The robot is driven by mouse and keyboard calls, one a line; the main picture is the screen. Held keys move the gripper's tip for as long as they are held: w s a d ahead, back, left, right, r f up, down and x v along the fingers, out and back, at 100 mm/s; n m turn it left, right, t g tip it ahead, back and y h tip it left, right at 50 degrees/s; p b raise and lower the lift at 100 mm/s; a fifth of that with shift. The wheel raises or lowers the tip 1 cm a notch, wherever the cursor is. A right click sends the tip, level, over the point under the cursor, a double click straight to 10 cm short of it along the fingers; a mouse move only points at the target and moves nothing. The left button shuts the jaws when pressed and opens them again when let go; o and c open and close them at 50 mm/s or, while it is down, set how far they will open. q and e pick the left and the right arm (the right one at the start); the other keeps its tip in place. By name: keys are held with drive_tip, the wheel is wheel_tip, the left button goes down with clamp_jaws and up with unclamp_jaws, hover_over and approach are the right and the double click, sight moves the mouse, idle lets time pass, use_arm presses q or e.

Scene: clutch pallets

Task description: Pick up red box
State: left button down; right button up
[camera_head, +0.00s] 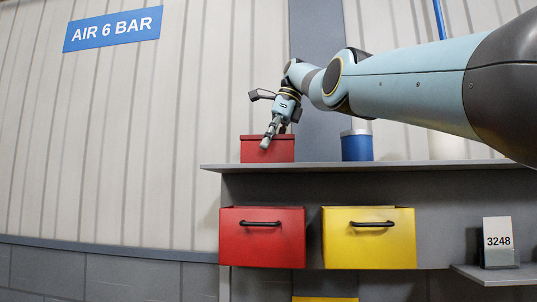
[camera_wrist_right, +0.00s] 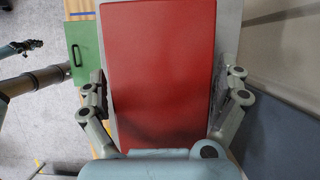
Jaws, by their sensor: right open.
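The red box (camera_head: 267,150) sits on the grey shelf (camera_head: 400,165), near its left end. My right gripper (camera_head: 271,134) is over the box, pointing down, and covers part of its top edge. In the right wrist view, the red box's flat top (camera_wrist_right: 160,60) fills the middle, between the two spread fingers of my right gripper (camera_wrist_right: 163,95). The fingers lie along its two sides; I cannot tell whether they touch it. My left gripper is out of the head view; a dark claw-like shape (camera_wrist_right: 22,47) at the wrist view's left edge may be it.
A blue canister (camera_head: 357,147) and a white cylinder (camera_head: 446,148) stand to the right on the shelf. Below are a red drawer (camera_head: 262,238), a yellow drawer (camera_head: 369,239) and a "3248" card (camera_head: 498,242). A green panel with a handle (camera_wrist_right: 85,48) shows below in the wrist view.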

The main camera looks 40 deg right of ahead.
drive_tip(key=shift+c, duration=0.4)
drive_tip(key=c, duration=1.1)
